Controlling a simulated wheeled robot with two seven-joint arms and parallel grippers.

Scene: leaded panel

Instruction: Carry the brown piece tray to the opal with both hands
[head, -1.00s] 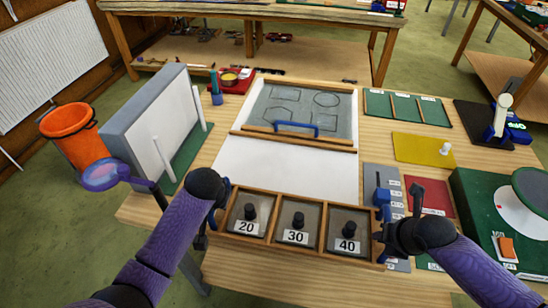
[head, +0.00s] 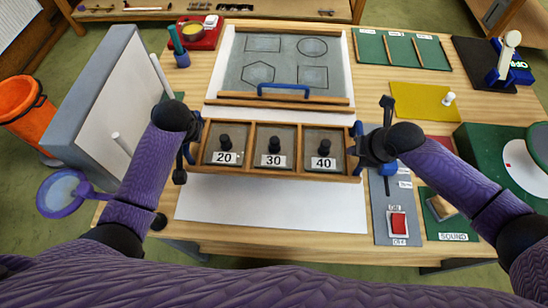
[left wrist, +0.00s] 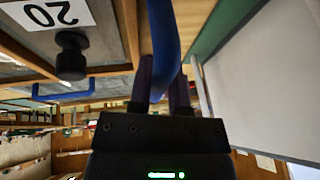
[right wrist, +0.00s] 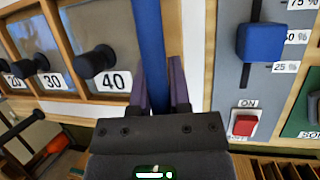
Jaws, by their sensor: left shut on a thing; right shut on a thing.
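The brown piece tray (head: 270,175) is a wooden frame with three grey compartments marked 20, 30 and 40, each with a black knob. It lies level across a flat white surface (head: 270,208), which may be the opal, just in front of the grey shape board. My left gripper (head: 186,150) is shut on the tray's left blue handle (left wrist: 165,40). My right gripper (head: 360,146) is shut on the right blue handle (right wrist: 148,45). Whether the tray touches the surface or hovers over it, I cannot tell.
The grey shape board (head: 285,65) with a blue handle stands directly behind the tray. A grey upright panel (head: 105,95) stands close on the left. A switch plate (head: 388,215) and green box (head: 500,150) are on the right. White surface is clear in front.

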